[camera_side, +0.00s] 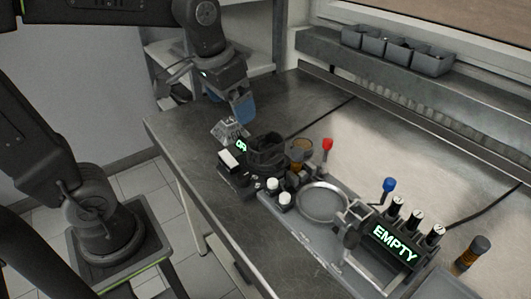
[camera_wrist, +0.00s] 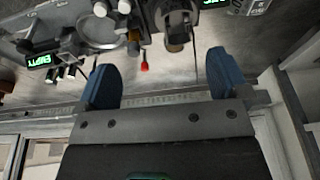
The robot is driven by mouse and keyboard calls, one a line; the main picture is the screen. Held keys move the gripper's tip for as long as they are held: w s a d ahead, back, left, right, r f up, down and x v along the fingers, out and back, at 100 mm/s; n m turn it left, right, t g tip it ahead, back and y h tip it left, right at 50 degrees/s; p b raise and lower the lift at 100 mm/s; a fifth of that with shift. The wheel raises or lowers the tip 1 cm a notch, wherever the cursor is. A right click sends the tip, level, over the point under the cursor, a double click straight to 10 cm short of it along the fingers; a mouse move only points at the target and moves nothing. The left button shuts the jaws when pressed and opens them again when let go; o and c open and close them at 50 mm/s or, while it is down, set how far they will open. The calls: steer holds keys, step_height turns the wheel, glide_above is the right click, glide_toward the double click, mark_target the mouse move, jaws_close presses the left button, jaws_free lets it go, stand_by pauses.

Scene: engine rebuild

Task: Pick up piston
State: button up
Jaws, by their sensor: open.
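My gripper (camera_side: 241,110) has blue fingers and hangs over the far left end of the metal bench. In the wrist view, my gripper (camera_wrist: 165,78) has its fingers wide apart with nothing between them. I cannot tell for sure which part is the piston. An amber-brown and dark cylindrical part (camera_side: 300,153) stands beside a dark round holder (camera_side: 267,150); it may be the piston.
A red-topped rod (camera_side: 327,144) stands close to the cylinder. White-capped pieces (camera_side: 284,199), a round grey dish (camera_side: 322,202), a blue-topped rod (camera_side: 388,186) and an EMPTY display (camera_side: 394,244) crowd the front. Grey bins (camera_side: 370,39) sit on the back shelf. The bench behind is clear.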

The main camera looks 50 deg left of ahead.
mark_target(266, 141)
steer(key=w+a+f+g, duration=0.3)
steer(key=w, duration=0.7)
steer(key=f, duration=1.4)
steer(key=shift+w, duration=0.35)
steer(key=shift+c, duration=0.2)
steer(key=shift+r, duration=0.1)
steer(key=c, duration=1.3)
steer(key=shift+r, duration=0.2)
